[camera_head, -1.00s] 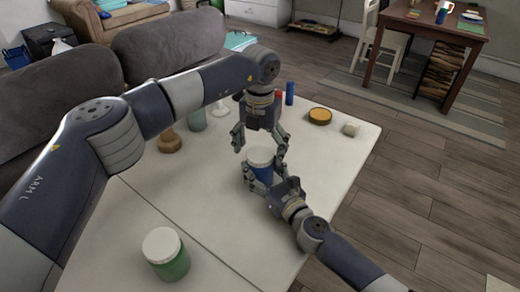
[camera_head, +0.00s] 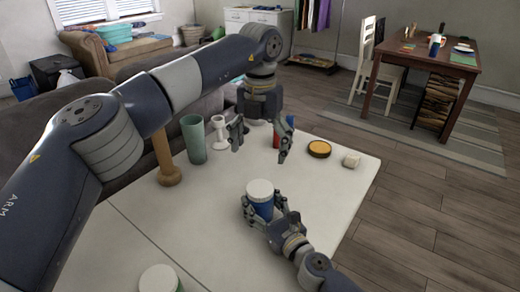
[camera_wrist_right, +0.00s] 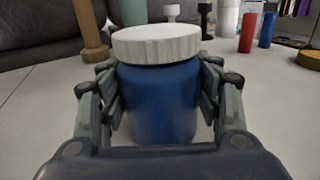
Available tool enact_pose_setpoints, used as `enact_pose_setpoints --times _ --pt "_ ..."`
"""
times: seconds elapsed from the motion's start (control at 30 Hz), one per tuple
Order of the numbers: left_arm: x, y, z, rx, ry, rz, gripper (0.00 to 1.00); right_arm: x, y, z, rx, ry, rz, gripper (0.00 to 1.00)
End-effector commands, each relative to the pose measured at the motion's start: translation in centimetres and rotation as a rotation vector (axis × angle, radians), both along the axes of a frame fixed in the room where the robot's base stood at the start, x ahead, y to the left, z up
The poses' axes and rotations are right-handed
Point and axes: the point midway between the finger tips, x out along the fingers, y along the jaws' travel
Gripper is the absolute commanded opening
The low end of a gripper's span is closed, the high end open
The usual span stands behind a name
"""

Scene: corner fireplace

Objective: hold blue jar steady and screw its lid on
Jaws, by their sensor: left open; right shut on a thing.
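The blue jar (camera_head: 261,206) stands upright on the white table, with the white lid (camera_head: 260,189) sitting on its top. In the right wrist view the blue jar (camera_wrist_right: 158,100) fills the middle, and the ribbed white lid (camera_wrist_right: 156,43) looks level on it. My right gripper (camera_head: 264,212) is shut around the jar's body, a finger on each side. It also shows in the right wrist view (camera_wrist_right: 160,100). My left gripper (camera_head: 259,156) is open and empty, pointing down, above and behind the lid, clear of it.
On the table behind stand a wooden pepper-mill-like piece (camera_head: 168,165), a green tumbler (camera_head: 194,140), a white goblet (camera_head: 219,132), a red cylinder (camera_wrist_right: 248,33) and a blue cylinder (camera_wrist_right: 267,30). An orange-topped disc (camera_head: 319,149) and a pale block (camera_head: 351,160) lie right. A white-lidded green jar (camera_head: 160,279) stands front left.

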Motion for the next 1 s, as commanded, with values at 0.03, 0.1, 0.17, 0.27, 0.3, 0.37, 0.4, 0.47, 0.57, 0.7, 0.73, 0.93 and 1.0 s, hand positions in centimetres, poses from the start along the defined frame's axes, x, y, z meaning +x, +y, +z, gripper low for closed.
enact_pose_setpoints --times 0.03,0.1,0.17,0.27,0.3,0.37,0.4,0.47,0.57,0.7,0.73,0.93,1.0 --pt "0.0 0.0 0.0 0.000 0.000 0.000 0.86 0.0 0.0 0.0 0.001 0.000 0.000 0.64" --pt "0.0 0.0 0.0 0.000 0.000 0.000 0.86 0.0 0.0 0.0 0.000 0.000 0.000 0.80" --pt "0.0 0.0 0.0 0.000 0.000 0.000 0.86 0.0 0.0 0.0 0.000 0.000 0.000 0.83" --pt "0.0 0.0 0.0 0.000 0.000 0.000 0.86 0.0 0.0 0.0 0.000 0.000 0.000 0.83" --pt "0.0 0.0 0.0 0.000 0.000 0.000 0.86 0.0 0.0 0.0 0.000 0.000 0.000 0.83" --pt "0.0 0.0 -0.1 0.000 0.000 0.000 0.86 0.0 0.0 0.0 0.000 0.000 0.000 0.83" --pt "0.0 0.0 -0.1 0.000 0.000 0.000 0.86 0.0 0.0 0.0 0.000 0.000 0.000 0.83" --pt "0.0 0.0 -0.1 0.000 0.000 0.000 0.86 0.0 0.0 0.0 0.000 0.000 0.000 0.83" --pt "0.0 0.0 -0.1 0.000 0.000 0.000 0.86 -0.3 -0.2 -0.1 0.000 0.001 0.000 0.83" --pt "0.0 0.0 -0.1 0.000 0.000 0.000 0.86 -1.9 -1.2 -0.1 -0.001 0.002 -0.001 0.83" --pt "0.0 0.0 -0.1 0.000 0.000 0.000 0.86 -2.5 -1.5 -0.2 -0.001 0.003 -0.001 0.83" --pt "0.0 0.0 -0.1 0.000 0.000 0.000 0.86 -6.4 -3.7 -0.2 0.000 0.004 -0.001 0.83" --pt "0.0 0.0 -0.1 0.000 0.000 0.000 0.86 -7.5 -4.3 -0.2 -0.001 0.003 -0.001 0.83"
